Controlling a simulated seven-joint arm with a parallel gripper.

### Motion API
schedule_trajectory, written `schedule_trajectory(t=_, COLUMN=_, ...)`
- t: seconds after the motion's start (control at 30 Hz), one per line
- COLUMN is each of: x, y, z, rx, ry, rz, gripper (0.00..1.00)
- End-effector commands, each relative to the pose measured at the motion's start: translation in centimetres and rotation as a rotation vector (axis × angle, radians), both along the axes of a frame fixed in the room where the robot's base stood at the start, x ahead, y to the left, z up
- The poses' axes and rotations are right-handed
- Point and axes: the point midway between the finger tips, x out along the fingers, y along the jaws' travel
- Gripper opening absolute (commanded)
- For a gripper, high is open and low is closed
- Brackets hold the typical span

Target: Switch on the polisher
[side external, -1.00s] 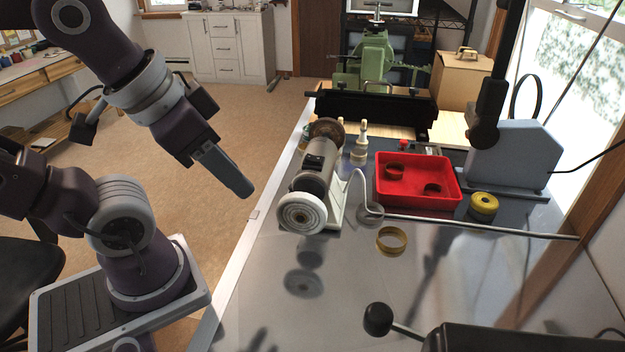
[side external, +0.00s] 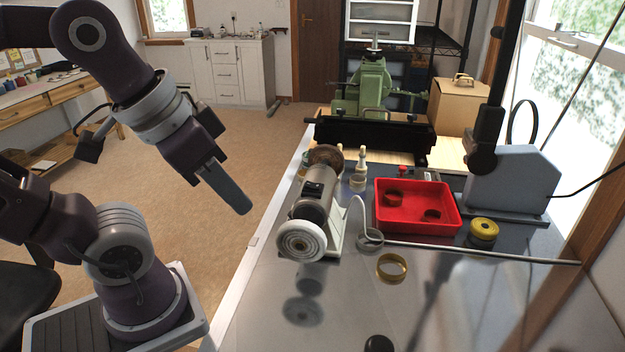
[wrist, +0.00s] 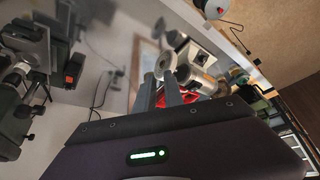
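The polisher (side external: 322,205) stands at the left part of the metal bench, a grey cylindrical motor with a white buffing wheel (side external: 300,241) at the near end and a brown wheel (side external: 325,155) at the far end. A black switch box (side external: 314,190) sits on top of its body. My gripper (side external: 243,208) hangs to the left of the polisher, apart from it, pointing down and right. In the wrist view the polisher (wrist: 193,58) shows just beyond the fingers (wrist: 160,76). Nothing is seen held. The finger gap is unclear.
A red tray (side external: 418,227) with rings in it lies right of the polisher. A yellow roll (side external: 484,230), a brass ring (side external: 391,268) and a long rod (side external: 470,254) are near it. A green machine (side external: 370,90) stands behind. The bench front is mostly clear.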

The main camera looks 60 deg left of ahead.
Motion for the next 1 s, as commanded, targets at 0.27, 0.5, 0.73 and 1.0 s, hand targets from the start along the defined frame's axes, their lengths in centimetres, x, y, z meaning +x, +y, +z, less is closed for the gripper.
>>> schedule_trajectory(t=0.27, x=10.1, y=3.6, z=6.6, rx=-0.109, ry=0.272, rz=0.36, gripper=0.0)
schedule_trajectory(t=0.5, x=17.6, y=6.9, z=7.2, rx=-0.085, ry=0.455, rz=0.68, gripper=0.0)
schedule_trajectory(t=0.73, x=19.4, y=7.6, z=6.8, rx=-0.062, ry=0.498, rz=0.773, gripper=0.0)
schedule_trajectory(t=1.0, x=19.3, y=7.6, z=6.8, rx=-0.062, ry=0.497, rz=0.771, gripper=0.0)
